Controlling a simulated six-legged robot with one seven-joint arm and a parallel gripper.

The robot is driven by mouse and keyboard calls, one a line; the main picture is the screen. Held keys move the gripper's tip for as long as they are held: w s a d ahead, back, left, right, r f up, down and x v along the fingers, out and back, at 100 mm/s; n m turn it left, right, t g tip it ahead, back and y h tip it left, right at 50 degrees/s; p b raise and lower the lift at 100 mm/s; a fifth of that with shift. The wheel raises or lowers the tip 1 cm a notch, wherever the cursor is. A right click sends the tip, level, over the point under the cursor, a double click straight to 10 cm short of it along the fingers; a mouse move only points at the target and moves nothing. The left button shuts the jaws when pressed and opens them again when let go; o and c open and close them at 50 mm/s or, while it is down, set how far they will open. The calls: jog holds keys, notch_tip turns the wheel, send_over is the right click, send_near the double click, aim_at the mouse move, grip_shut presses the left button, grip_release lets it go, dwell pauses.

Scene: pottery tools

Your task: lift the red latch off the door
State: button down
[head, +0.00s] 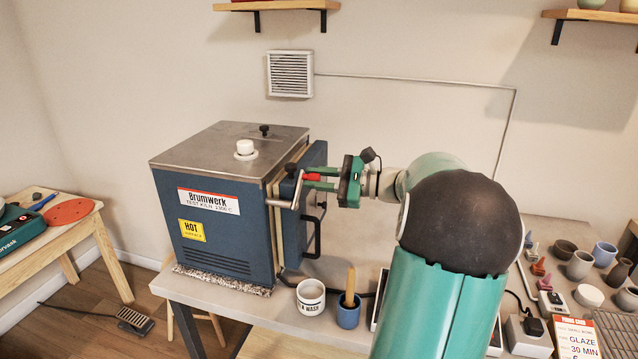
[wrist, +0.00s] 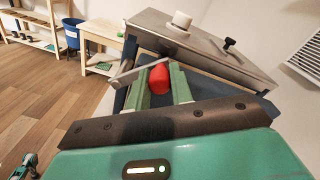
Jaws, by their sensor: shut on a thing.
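The red latch (head: 290,168) is at the upper edge of the blue kiln door (head: 317,160), beside a silver lever (head: 298,190). In the wrist view the red latch (wrist: 159,80) lies between the two green fingers of my gripper (wrist: 159,70). In the head view my gripper (head: 307,181) reaches in from the right, level, with its fingertips at the latch. It is shut on the latch. The fingers hide part of the latch, so I cannot tell whether it still touches the door.
The kiln (head: 215,215) stands on the grey table, with a white knob (head: 245,149) on its lid. A white mug (head: 310,297) and a blue cup (head: 348,312) stand below my gripper. Small pots (head: 580,265) crowd the right.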

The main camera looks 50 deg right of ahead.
aim_at(313, 177)
jog(key=n, duration=0.1)
jog(key=a+r+n, duration=0.1)
jog(key=n, duration=0.1)
jog(key=s+a+n, duration=0.1)
jog(key=shift+a+r, duration=0.15)
jog(key=shift+r, duration=0.2)
jog(key=shift+s+a+r+n+h, duration=0.2)
jog(key=shift+a+n, duration=0.3)
jog(key=shift+n, duration=0.5)
jog(key=shift+s+a+f+n+h, duration=0.1)
jog(key=shift+s+a+n, duration=0.35)
jog(key=shift+n, duration=0.55)
jog(key=shift+s+a+r+n+h, duration=0.15)
jog(key=shift+a+n, duration=0.4)
jog(key=shift+n, duration=0.45)
jog(key=c, duration=1.3)
grip_release()
jog(key=shift+a, duration=0.1)
jog(key=shift+o, duration=0.2)
jog(key=shift+s, duration=0.15)
